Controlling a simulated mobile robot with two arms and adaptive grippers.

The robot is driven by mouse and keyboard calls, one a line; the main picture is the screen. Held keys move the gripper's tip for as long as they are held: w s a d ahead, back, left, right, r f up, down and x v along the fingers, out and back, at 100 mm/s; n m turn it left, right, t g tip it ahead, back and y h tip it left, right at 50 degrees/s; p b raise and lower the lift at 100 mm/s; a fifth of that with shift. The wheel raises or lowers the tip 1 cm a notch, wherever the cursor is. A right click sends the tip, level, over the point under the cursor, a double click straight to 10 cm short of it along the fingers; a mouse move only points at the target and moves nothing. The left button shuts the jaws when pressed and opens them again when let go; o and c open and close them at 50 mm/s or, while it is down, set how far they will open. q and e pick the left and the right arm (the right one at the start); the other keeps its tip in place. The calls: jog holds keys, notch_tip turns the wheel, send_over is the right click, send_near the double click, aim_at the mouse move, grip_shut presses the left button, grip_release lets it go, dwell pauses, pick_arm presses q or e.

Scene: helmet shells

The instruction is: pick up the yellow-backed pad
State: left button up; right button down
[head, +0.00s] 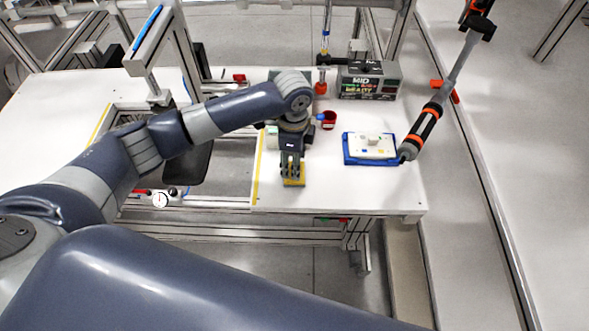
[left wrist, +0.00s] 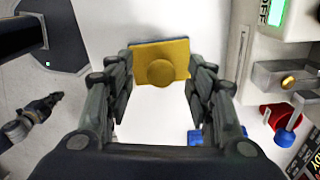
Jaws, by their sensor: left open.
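The yellow-backed pad (head: 293,182) lies on the white table, near its front left part. My left gripper (head: 292,168) is over the pad, pointing down. In the left wrist view its fingers (left wrist: 163,78) are spread open, one on each side of the knob, with a gap on both sides. I cannot tell how high the fingertips are above the table. My right gripper is not in view.
A red cup (head: 329,121) stands behind and right of the gripper. A blue tray (head: 352,160) with a white part lies further right, beside a black and orange tool (head: 425,125). A labelled box (head: 369,81) stands at the back. Table between pad and tray is clear.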

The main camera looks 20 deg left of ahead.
pick_arm(q)
jog(key=shift+f, duration=1.3)
grip_shut()
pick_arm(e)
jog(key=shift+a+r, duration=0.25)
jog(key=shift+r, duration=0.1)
pick_arm(q)
jog(key=shift+r, duration=0.1)
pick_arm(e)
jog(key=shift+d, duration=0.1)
